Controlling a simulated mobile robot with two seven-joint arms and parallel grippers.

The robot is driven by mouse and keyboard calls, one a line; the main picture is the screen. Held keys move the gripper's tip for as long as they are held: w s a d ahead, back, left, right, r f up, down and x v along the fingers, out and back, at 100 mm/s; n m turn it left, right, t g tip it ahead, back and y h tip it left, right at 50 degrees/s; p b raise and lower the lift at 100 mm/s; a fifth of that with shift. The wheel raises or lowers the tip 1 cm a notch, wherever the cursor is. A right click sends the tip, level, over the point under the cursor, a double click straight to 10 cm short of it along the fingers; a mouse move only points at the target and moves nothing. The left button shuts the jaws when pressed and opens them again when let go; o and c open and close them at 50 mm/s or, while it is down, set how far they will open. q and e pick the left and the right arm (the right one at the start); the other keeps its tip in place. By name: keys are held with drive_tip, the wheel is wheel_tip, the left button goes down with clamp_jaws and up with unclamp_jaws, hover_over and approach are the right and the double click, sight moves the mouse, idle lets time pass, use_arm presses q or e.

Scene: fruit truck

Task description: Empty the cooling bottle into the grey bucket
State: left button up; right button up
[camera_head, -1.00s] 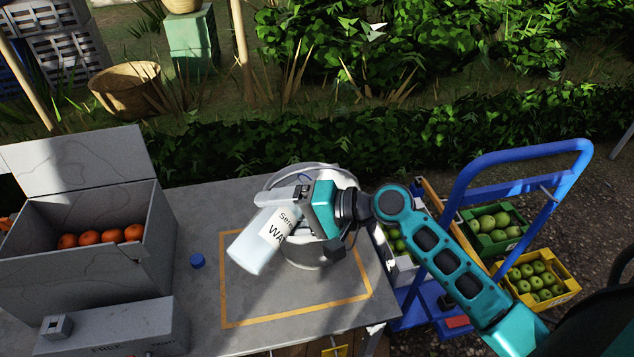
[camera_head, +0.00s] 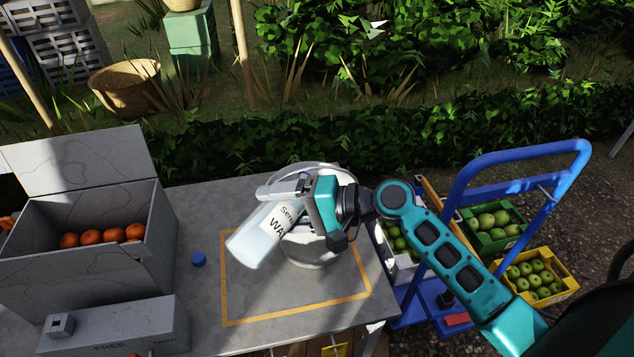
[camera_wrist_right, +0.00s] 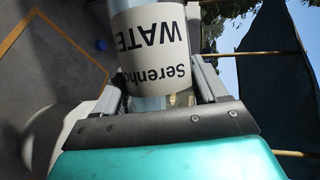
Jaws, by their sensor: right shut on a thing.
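The cooling bottle (camera_head: 262,239) is pale and translucent, with a white label reading "WATER". It is tilted above the table, its broad end toward the lower left. My right gripper (camera_head: 291,194) is shut on it; the bottle also shows between the fingers in the right wrist view (camera_wrist_right: 152,45). The grey bucket (camera_head: 318,255) stands on the table behind and below the gripper, partly hidden by it. The bottle's neck end is hidden by the gripper, so I cannot tell whether liquid is flowing. My left gripper is not in view.
A blue cap (camera_head: 198,259) lies on the table (camera_head: 215,205), left of the yellow outlined square (camera_head: 297,312). A grey box (camera_head: 150,255) of oranges stands at the left, with a smaller grey box (camera_head: 118,330) in front. A blue cart (camera_head: 560,210) with apple crates is at the right.

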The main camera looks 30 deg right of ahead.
drive_tip(key=shift+r, duration=0.35)
idle(0.6)
drive_tip(key=shift+w+d+r+m+y+p, duration=0.1)
drive_tip(key=shift+d+r+m+y+p, duration=0.05)
drive_tip(key=shift+r+m+y+p, duration=0.4)
drive_tip(key=shift+w+d+r+m+y+p, duration=0.1)
drive_tip(key=shift+r+m+y+p, duration=0.2)
drive_tip(key=shift+r+m, duration=0.3)
idle(1.8)
